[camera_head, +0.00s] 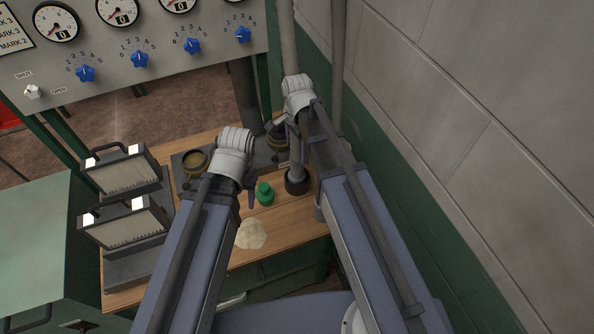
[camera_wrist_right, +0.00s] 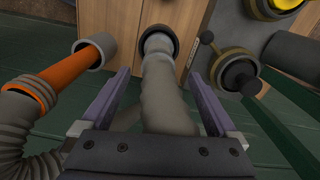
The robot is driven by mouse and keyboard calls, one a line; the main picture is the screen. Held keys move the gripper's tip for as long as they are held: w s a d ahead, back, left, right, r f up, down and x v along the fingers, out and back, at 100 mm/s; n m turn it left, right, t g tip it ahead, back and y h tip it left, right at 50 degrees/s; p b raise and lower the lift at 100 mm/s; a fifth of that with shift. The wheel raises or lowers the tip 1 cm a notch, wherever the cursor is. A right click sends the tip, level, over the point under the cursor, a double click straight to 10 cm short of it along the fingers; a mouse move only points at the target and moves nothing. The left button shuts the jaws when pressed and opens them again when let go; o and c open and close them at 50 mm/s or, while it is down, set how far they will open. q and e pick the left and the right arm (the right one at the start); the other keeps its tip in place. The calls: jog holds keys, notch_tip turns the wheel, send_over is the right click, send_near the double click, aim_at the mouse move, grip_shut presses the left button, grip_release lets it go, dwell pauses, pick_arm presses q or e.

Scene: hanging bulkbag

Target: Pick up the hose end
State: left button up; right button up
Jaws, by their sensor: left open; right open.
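The grey hose (camera_head: 296,158) ends in a dark collar (camera_head: 296,183) at the wooden table's right side. In the right wrist view the hose (camera_wrist_right: 163,95) runs up the middle to its dark-ringed end (camera_wrist_right: 158,36). My right gripper (camera_wrist_right: 157,98) is open, with one purple finger on each side of the grey hose; I cannot tell whether either finger touches it. In the head view the right gripper (camera_head: 296,138) is partly hidden by its own arm. My left gripper (camera_head: 247,196) is above the table near a green cap; its fingers are mostly hidden.
An orange hose (camera_wrist_right: 72,68) with a grey collar lies left of the right gripper. The table (camera_head: 285,222) holds a green cap (camera_head: 265,194), a pale heap (camera_head: 251,234) and dark fittings (camera_head: 195,161). A gauge panel (camera_head: 150,50) stands behind; a wall (camera_head: 480,110) closes the right.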

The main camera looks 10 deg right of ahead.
aim_at(297, 163)
jog(key=shift+s+f+b, duration=0.1)
jog(key=shift+f+b, duration=3.5)
jog(key=shift+f, duration=0.2)
jog(key=shift+r, duration=0.1)
grip_shut()
